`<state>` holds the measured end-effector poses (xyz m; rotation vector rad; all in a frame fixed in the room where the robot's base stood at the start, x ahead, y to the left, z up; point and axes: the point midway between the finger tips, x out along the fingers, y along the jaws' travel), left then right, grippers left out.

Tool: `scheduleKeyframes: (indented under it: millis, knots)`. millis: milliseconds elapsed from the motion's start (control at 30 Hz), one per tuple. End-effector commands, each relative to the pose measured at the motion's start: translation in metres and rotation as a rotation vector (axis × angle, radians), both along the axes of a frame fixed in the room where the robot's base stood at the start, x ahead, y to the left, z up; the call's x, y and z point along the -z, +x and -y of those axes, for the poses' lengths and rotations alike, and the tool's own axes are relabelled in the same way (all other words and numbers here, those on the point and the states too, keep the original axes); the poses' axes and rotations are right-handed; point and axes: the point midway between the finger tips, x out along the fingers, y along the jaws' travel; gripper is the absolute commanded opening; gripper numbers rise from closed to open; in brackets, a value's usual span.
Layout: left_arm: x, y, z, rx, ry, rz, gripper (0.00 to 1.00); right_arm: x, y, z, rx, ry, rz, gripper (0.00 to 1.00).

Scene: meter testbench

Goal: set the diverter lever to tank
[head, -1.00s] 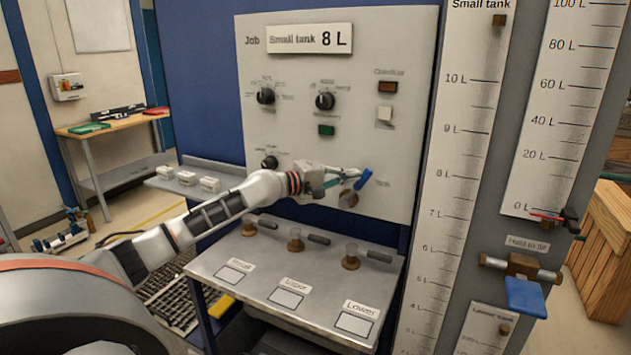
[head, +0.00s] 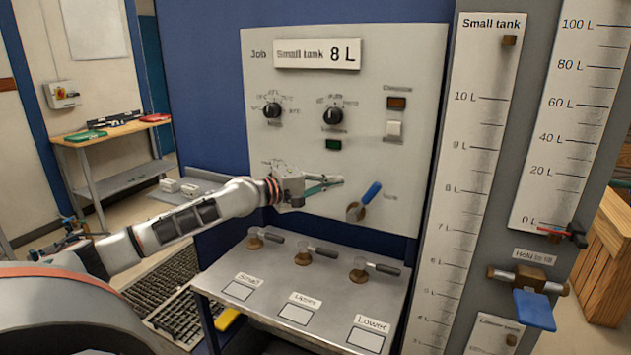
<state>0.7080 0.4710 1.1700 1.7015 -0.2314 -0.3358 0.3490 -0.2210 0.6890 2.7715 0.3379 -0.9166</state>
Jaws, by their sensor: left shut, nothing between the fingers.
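The diverter lever (head: 371,193) has a blue handle on a brass pivot, low on the grey control panel (head: 390,60). Its handle slants up and to the right. A small blurred label (head: 390,198) sits just right of it. My left gripper (head: 341,181) is shut and empty, in front of the panel, up and left of the pivot. Its tips appear apart from the blue handle. My left gripper and wrist cover part of the panel left of the lever, so any marking there is hidden. My right gripper is not in view.
Below the panel, a metal shelf (head: 262,270) carries several small valves with handles, labelled Small, Upper and Lower. At the right stand the tall scales (head: 480,180) and a blue lever (head: 534,310) under a "Hold to fill" sign. The job plate (head: 316,55) reads Small tank 8 L.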

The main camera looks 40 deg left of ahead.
Motion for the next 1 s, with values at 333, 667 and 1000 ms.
scheduleKeyframes:
  millis: [333, 667, 1000]
  knots:
    - [-0.01, -0.041, -0.013, -0.001, 0.003, -0.002, 0.0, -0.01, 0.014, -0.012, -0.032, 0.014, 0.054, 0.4]
    - [-0.015, -0.049, -0.014, 0.001, 0.001, 0.0, 0.0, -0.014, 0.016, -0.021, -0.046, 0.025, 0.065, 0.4]
    - [-0.015, -0.049, -0.014, 0.001, 0.0, 0.001, 0.0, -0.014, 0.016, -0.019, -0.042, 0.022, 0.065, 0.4]
